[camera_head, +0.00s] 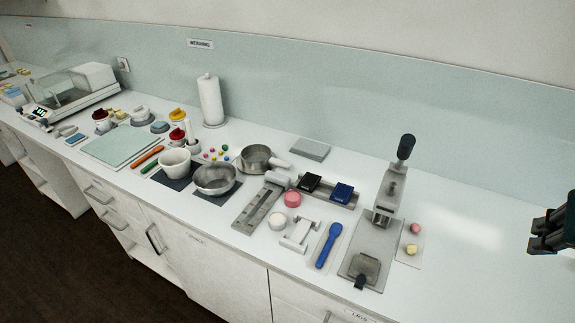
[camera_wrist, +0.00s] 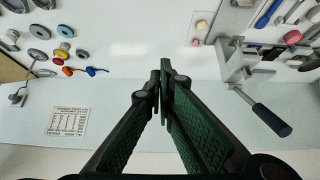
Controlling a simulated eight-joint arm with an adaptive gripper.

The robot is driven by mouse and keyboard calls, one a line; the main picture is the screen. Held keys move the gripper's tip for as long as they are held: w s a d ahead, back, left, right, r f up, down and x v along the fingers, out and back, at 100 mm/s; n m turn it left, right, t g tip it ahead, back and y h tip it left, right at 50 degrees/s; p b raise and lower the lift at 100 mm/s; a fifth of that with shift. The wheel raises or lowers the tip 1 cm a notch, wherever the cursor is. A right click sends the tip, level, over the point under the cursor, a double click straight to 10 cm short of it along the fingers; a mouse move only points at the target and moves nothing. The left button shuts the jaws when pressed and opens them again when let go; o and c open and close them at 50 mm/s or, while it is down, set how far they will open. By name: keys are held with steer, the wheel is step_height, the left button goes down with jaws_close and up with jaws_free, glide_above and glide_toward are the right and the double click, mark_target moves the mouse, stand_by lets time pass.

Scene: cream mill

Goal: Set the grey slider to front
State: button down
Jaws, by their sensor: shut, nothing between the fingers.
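A long grey slotted track (camera_head: 256,207) lies on the white counter near the middle in the head view. A light grey block, which looks like the grey slider (camera_head: 277,179), sits at its far end, toward the wall. My gripper (camera_head: 537,237) is at the right edge of the head view, far to the right of the track and above the counter. In the wrist view my gripper (camera_wrist: 163,75) has its dark fingers together with nothing between them. I cannot make out the slider in the wrist view.
A metal press (camera_head: 385,208) with a black-knobbed lever stands between my gripper and the track. A blue spoon (camera_head: 329,246), white frame (camera_head: 300,234), pink puck (camera_head: 293,199) and metal bowl (camera_head: 215,179) surround the track.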

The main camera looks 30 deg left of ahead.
steer(key=w+a+r+g+p, duration=0.1)
steer(key=w+a+r+p, duration=0.3)
steer(key=w+a, duration=0.4)
steer(key=w+a+r+g+p, duration=0.1)
steer(key=w+a+r+p, duration=0.3)
steer(key=w+a, duration=0.35)
steer(key=w+a+p, duration=0.3)
steer(key=w+a, duration=0.1)
steer(key=a, duration=0.6)
steer(key=w+a+p, duration=0.3)
steer(key=w+a, duration=0.1)
steer(key=a, duration=0.6)
steer(key=a+f+g+p, duration=0.1)
steer(key=a+f+p, duration=0.25)
steer(key=a, duration=0.85)
steer(key=a+f+p, duration=0.2)
steer(key=a+f, duration=0.2)
steer(key=a, duration=0.8)
step_height(320, 180, down, 18)
steer(key=shift+s+a, duration=0.15)
steer(key=shift+a, duration=0.1)
steer(key=shift+r, duration=0.1)
